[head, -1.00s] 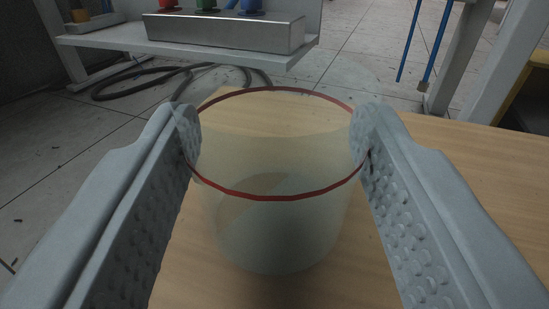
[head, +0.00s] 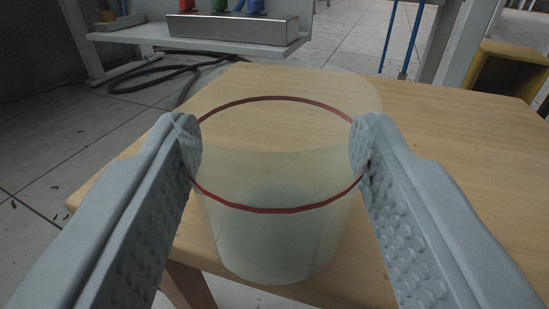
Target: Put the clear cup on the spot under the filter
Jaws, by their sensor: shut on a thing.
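The clear cup (head: 275,240) with a red ring around it is in the middle of the head view, upright. My gripper (head: 276,150) is shut on the cup, one finger pressed on each side at about the level of the red ring. The cup hangs over the near left edge of a wooden table top (head: 440,130), and floor and a table leg show below it. No filter and no spot under one can be made out in this view.
A grey shelf (head: 200,42) with a metal box (head: 233,30) bearing red, green and blue parts stands at the back. A dark hose (head: 150,80) lies on the floor before it. A yellow box (head: 505,75) stands at the far right. The table's right part is clear.

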